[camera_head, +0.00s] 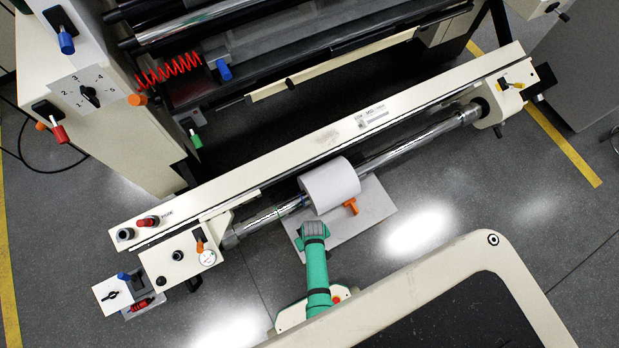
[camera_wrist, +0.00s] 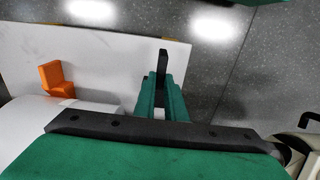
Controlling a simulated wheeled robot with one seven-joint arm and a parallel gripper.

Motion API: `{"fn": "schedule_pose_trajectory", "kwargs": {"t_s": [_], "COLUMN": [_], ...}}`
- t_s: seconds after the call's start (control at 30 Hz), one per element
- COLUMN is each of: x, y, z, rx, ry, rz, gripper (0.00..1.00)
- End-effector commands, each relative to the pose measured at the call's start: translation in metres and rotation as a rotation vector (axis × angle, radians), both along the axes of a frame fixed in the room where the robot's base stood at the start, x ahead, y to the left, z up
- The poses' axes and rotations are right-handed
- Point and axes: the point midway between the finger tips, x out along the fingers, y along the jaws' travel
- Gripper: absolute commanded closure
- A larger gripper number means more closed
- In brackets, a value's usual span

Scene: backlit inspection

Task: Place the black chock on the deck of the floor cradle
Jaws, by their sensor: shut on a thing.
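The floor cradle's pale flat deck (camera_head: 375,210) lies under the white roll; it also shows in the wrist view (camera_wrist: 115,60). The black chock (camera_wrist: 163,62) is a small dark piece pointing away from the green fingers of my gripper (camera_wrist: 163,88), which is shut on it. In the wrist view the chock appears over the deck, near its right edge. I cannot tell whether it touches the deck. In the head view my green arm reaches the deck's near left side and hides the gripper and black chock.
An orange chock (camera_head: 350,206) stands on the deck against the white roll (camera_head: 330,185); it also shows in the wrist view (camera_wrist: 55,80). The roll sits around a shiny shaft (camera_head: 415,139) along the cream machine beam (camera_head: 310,135). Grey floor lies right of the deck.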

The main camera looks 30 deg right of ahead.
Motion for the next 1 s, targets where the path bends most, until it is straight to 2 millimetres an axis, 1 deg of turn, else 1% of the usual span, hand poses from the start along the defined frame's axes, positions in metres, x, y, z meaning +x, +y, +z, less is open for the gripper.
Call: {"fn": "schedule_pose_trajectory", "kwargs": {"t_s": [0.03, 0.1, 0.37, 0.47, 0.6, 0.7, 1.0], "x": [0.006, 0.012, 0.021, 0.027, 0.026, 0.025, 0.025], "y": [0.0, 0.0, 0.0, 0.0, -0.001, 0.0, 0.0], "z": [-0.006, -0.012, -0.024, -0.033, -0.05, -0.057, -0.06], "rx": [0.001, 0.0, 0.0, 0.001, 0.001, 0.001, 0.0], "ry": [0.001, 0.0, -0.001, 0.0, 0.001, 0.001, -0.001], "rz": [0.0, 0.001, 0.0, -0.002, -0.002, -0.002, -0.001], "gripper": [1.0, 1.0, 1.0, 1.0, 1.0, 1.0, 1.0]}}
